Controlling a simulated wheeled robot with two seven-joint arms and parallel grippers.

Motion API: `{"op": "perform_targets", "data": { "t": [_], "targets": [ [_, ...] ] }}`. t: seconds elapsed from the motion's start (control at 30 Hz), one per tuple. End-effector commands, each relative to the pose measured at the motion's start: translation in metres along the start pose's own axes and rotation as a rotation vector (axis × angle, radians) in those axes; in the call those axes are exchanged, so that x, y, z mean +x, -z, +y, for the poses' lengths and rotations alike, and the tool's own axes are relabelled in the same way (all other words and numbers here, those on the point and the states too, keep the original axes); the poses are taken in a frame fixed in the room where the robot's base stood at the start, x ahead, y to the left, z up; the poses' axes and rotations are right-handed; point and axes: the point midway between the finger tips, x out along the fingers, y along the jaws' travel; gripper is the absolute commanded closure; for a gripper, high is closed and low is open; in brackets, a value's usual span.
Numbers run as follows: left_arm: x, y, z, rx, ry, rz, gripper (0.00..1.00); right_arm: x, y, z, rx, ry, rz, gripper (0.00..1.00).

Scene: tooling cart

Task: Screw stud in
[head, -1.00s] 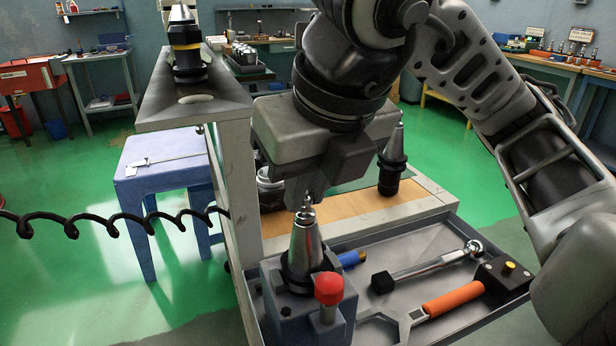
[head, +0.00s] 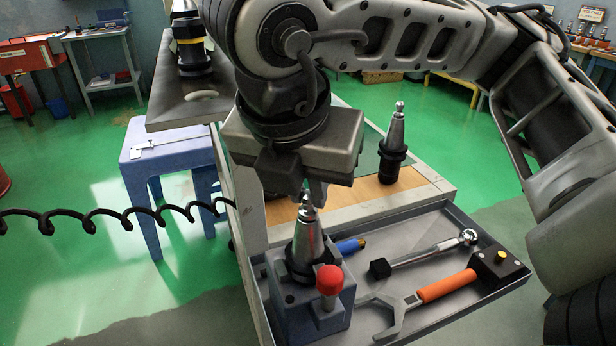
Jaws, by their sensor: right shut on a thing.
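A silver tool-holder cone (head: 308,240) stands upright, small end up, in a blue-grey holding block (head: 313,308) with a red knob (head: 329,280). The small metal stud (head: 308,202) shows at the top of the cone, in line with it. My right gripper (head: 312,193) points down over the cone and is shut on the stud. Its fingers partly hide the stud, so I cannot tell how deep it sits in the cone. My left gripper is not in view.
A grey tray (head: 447,232) holds an orange-handled spanner (head: 440,289), a ratchet-like wrench (head: 425,255) and a blue-handled tool (head: 350,246). Another tool holder (head: 394,145) with a stud stands behind on the wooden top. A raised shelf (head: 190,108) stands at left.

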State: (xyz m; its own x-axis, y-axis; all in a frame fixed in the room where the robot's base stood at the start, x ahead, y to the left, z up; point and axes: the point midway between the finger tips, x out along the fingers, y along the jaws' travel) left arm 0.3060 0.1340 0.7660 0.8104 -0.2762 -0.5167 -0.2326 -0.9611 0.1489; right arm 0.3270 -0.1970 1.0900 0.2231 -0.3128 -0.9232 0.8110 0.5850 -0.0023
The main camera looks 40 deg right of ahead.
Motion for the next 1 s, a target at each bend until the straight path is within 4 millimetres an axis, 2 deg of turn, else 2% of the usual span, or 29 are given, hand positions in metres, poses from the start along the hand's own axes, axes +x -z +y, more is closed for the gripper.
{"op": "perform_targets", "data": {
  "t": [0.1, 0.3, 0.33, 0.4, 0.73, 1.0],
  "targets": [
    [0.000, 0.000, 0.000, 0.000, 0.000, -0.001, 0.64, 0.000, 0.000, 0.001, 0.069, 0.025, -0.001, 1.00],
    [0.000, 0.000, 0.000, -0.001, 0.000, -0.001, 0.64, 0.000, 0.000, 0.001, 0.074, 0.026, 0.000, 1.00],
    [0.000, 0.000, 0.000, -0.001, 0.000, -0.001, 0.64, 0.000, 0.000, 0.001, 0.074, 0.026, 0.001, 0.81],
    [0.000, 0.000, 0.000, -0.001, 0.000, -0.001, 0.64, 0.000, 0.000, 0.001, 0.073, 0.026, 0.001, 0.61],
    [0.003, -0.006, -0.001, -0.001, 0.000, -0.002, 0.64, 0.003, 0.001, 0.000, 0.036, 0.010, 0.002, 0.61],
    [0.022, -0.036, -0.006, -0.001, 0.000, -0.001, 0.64, 0.006, 0.002, -0.002, -0.315, -0.138, 0.001, 0.61]
  ]
}}
